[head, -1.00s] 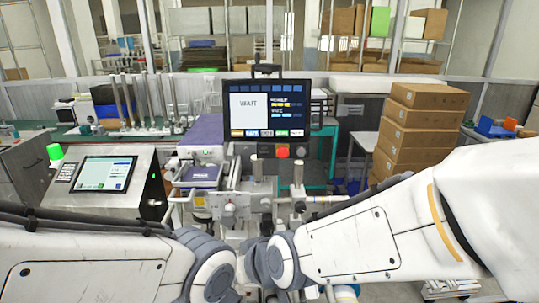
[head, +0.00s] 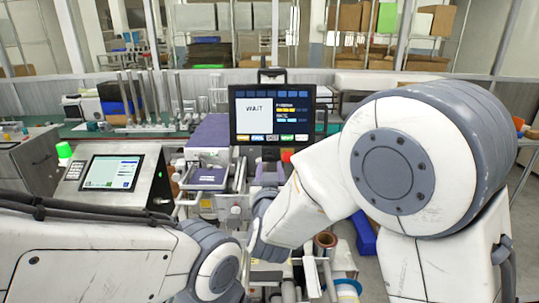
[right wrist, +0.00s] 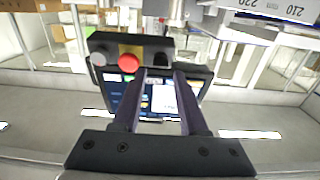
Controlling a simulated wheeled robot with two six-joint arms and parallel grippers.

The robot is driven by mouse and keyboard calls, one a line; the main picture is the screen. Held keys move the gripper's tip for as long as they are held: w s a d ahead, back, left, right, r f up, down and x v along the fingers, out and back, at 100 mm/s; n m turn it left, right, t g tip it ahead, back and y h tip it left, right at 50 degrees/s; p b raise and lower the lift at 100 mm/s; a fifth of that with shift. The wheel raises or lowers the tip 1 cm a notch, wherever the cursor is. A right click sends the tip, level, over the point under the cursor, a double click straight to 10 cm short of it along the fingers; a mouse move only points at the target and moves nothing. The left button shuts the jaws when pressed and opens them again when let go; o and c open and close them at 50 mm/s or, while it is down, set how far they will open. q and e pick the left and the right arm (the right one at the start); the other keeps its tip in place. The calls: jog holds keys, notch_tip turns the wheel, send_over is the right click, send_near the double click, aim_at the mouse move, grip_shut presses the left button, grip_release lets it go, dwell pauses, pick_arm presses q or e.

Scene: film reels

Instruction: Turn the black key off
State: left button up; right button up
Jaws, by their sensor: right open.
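A control box hangs under the monitor (head: 271,113). In the right wrist view, the box appears upside down, with a grey button (right wrist: 98,59), a red button (right wrist: 129,62) on a yellow plate and a dark, knob-like part (right wrist: 161,58) that seems to be the black key. Its turn position is too small to read. My right gripper (right wrist: 158,72) is open and empty, its two fingers pointing at the box, with the dark part near the gap between the tips. In the head view my right gripper (head: 270,168) is just below the monitor. My left gripper is out of view.
A purple-topped machine (head: 207,135) is left of the monitor. My right arm covers the right side of the head view. A blue bin (head: 364,236) is on the floor.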

aim_at(270, 158)
jog(key=shift+w+p, duration=0.7)
jog(key=shift+w, duration=1.65)
jog(key=shift+c, duration=0.3)
grip_shut()
